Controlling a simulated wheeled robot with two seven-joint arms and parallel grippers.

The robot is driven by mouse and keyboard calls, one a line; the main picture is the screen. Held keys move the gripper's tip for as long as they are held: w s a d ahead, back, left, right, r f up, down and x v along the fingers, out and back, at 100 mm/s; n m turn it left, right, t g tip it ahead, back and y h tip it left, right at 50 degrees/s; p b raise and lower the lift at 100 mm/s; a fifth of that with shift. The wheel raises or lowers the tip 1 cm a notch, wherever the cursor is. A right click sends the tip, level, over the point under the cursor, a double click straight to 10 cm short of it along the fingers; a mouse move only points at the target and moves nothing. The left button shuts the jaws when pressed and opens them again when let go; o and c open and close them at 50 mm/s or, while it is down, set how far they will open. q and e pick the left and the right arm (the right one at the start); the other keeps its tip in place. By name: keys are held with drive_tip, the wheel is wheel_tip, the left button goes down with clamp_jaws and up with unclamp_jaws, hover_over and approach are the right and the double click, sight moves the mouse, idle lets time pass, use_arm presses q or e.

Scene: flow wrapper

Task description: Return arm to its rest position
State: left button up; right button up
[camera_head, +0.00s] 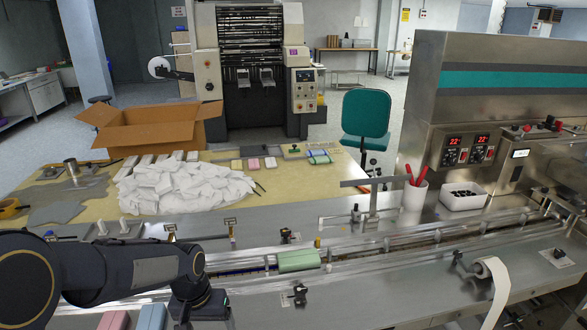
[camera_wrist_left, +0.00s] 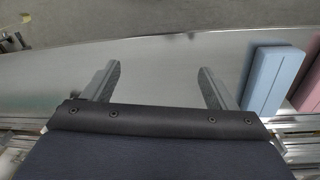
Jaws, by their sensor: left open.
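My left arm (camera_head: 110,270) comes in from the left, low over the near side of the machine. My left gripper (camera_head: 203,318) hangs at its end, partly cut off by the bottom edge. In the wrist view the left gripper (camera_wrist_left: 159,76) has its two fingers apart, with only bare metal surface between them. A blue block (camera_wrist_left: 270,80) and a pink block (camera_wrist_left: 309,88) lie to its right there, apart from the fingers. In the head view the blue block (camera_head: 152,317) and pink block (camera_head: 114,321) show at the bottom edge. My right gripper is not in view.
A green block (camera_head: 297,260) lies on the machine's infeed track (camera_head: 370,250), right of my arm. Behind are a heap of white packets (camera_head: 180,187), a cardboard box (camera_head: 150,130), a cup with red-handled tools (camera_head: 413,200) and a white bin (camera_head: 462,198). A paper roll (camera_head: 491,270) is at right.

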use_arm(q)
drive_tip(key=s+r+t+h, duration=0.1)
drive_tip(key=s+r+t, duration=0.1)
drive_tip(key=s+r, duration=0.3)
drive_tip(key=s+r+n+t+h, duration=0.1)
drive_tip(key=s+r+t, duration=0.2)
drive_tip(key=s, duration=1.1)
wheel_tip(320, 180, up, 3)
drive_tip(key=shift+s+f+h, duration=0.15)
drive_tip(key=shift+s+h, duration=0.05)
drive_tip(key=shift+h, duration=0.2)
